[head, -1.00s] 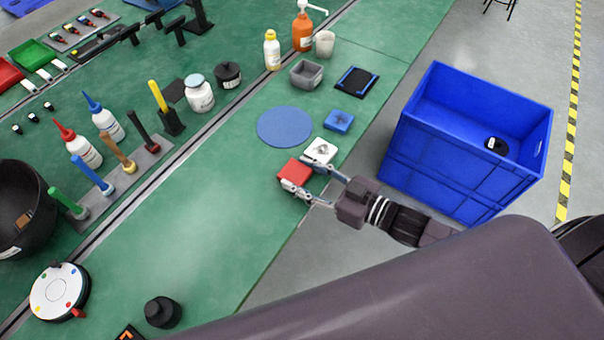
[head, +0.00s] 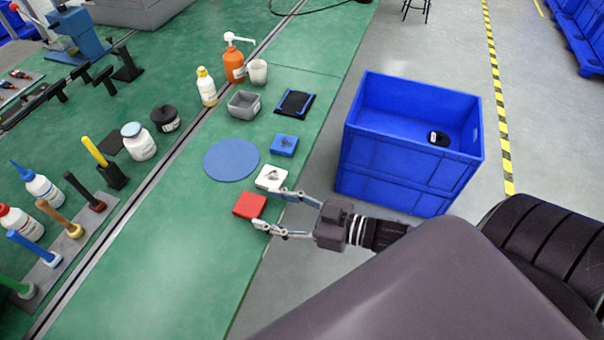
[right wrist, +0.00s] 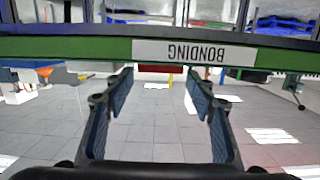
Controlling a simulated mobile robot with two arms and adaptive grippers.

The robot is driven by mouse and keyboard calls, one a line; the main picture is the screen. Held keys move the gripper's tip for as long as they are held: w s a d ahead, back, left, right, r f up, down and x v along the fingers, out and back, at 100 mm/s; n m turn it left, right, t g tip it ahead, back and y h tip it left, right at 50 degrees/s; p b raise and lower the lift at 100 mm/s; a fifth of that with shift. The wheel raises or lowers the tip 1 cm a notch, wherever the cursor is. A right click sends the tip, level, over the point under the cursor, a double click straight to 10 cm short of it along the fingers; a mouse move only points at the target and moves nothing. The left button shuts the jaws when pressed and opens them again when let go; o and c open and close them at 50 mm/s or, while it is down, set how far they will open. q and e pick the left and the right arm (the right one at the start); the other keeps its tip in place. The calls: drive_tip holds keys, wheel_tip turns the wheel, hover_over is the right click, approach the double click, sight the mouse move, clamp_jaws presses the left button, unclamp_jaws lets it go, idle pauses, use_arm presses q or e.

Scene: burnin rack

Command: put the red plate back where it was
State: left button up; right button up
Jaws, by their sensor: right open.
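The red plate (head: 249,205) is a small square block lying on the green tabletop near its right edge, just in front of the white plate (head: 269,178). My right gripper (head: 265,208) is open and empty, coming in from the right, its fingertips close to the red plate's right side. I cannot tell whether they touch it. In the right wrist view, its two fingers (right wrist: 160,100) are spread apart with nothing between them, facing the table edge with a "BONDING" label. My left gripper is not in view.
A blue square plate (head: 284,145) and a flat blue disc (head: 231,160) lie beyond. A grey bin (head: 244,104) and black tray (head: 295,103) stand farther back. A blue crate (head: 400,180) is on the right. The green top left of the red plate is clear.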

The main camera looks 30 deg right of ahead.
drive_tip(key=v, duration=0.8)
drive_tip(key=d+f+m+h, duration=0.1)
drive_tip(key=d+f+h, duration=0.2)
drive_tip(key=d+f, duration=0.3)
drive_tip(key=d+f+m+h, duration=0.2)
drive_tip(key=d+f, duration=0.2)
drive_tip(key=f, duration=0.5)
drive_tip(key=s+d+f+m+g+h, duration=0.1)
drive_tip(key=s+d+f+g+h, duration=0.15)
drive_tip(key=f, duration=0.65)
drive_tip(key=s+d+f+m+g+h, duration=0.1)
drive_tip(key=s+d+f+h, duration=0.15)
drive_tip(key=f, duration=0.55)
drive_tip(key=s+a+f+g, duration=0.4)
drive_tip(key=s+a+f, duration=0.2)
drive_tip(key=s+f, duration=0.4)
drive_tip(key=s+a+f+g, duration=0.4)
drive_tip(key=s+a+f, duration=0.3)
drive_tip(key=s, duration=0.6)
wheel_tip(320, 180, down, 3)
drive_tip(key=shift+r, duration=0.1)
drive_tip(key=shift+d, duration=0.1)
